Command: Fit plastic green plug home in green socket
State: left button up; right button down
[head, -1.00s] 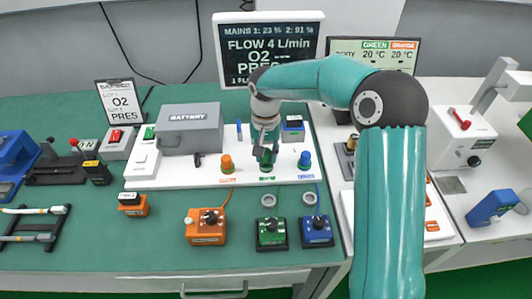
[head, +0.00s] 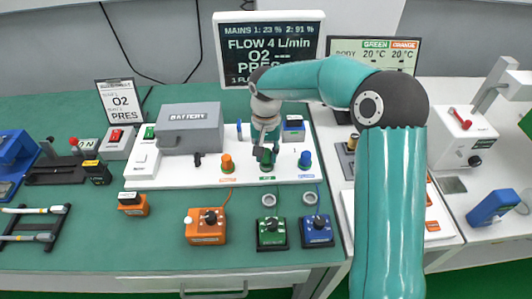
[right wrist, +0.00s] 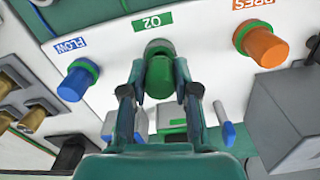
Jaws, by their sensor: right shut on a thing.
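My right gripper (head: 265,156) reaches down over the white panel and is shut on the green plug (head: 268,163). In the right wrist view the green plug (right wrist: 159,77) sits between the two fingertips. Its far end meets the green socket (right wrist: 158,46), under the green O2 label (right wrist: 152,21). The plug looks in line with the socket. I cannot tell how deep it sits, since the plug hides most of the socket. My left gripper is not in view.
The orange plug (head: 227,163) and the blue plug (head: 305,160) stand on the white panel (head: 190,178), one on each side of the green one. Orange, green (head: 271,233) and blue boxes with knobs stand in front. A grey battery case (head: 190,128) is behind, left.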

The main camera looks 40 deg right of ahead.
jog(key=shift+f+b, duration=0.65)
jog(key=shift+f, duration=0.3)
jog(key=c, duration=0.8)
grip_release()
jog(key=shift+r, duration=0.15)
notch_tip(320, 180, up, 12)
jog(key=shift+f, duration=0.15)
